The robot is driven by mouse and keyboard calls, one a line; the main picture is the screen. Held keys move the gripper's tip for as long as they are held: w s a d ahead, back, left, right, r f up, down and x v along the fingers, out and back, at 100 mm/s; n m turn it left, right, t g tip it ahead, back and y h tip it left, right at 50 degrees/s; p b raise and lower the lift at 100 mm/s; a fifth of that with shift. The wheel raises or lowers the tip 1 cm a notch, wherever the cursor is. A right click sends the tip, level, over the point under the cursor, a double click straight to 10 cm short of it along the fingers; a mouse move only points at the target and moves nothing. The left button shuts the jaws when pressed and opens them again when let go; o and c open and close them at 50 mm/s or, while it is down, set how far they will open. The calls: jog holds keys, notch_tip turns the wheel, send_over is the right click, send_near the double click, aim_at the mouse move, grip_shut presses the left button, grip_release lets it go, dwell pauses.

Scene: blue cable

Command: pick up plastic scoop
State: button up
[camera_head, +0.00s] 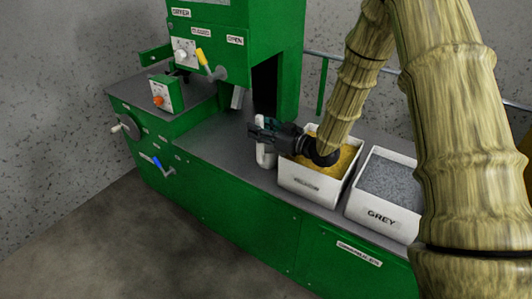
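My gripper (258,132) is dark and points left, beside the left end of a white bin. A small white object (265,157), which may be the plastic scoop, stands on the grey worktop just under and behind my fingers. Its upper part is partly covered by the gripper, and its full shape is hard to make out. The gripper overlaps it in the picture; I cannot tell whether they touch. The fingers are too small and dark to show whether they are open or shut.
A white bin of yellow granules (318,187) stands below my wrist. A bin of grey granules marked GREY (382,216) stands to its right. A green machine column (285,60) rises close behind the gripper. The worktop (215,137) left of the white object is clear.

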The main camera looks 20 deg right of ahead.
grip_shut()
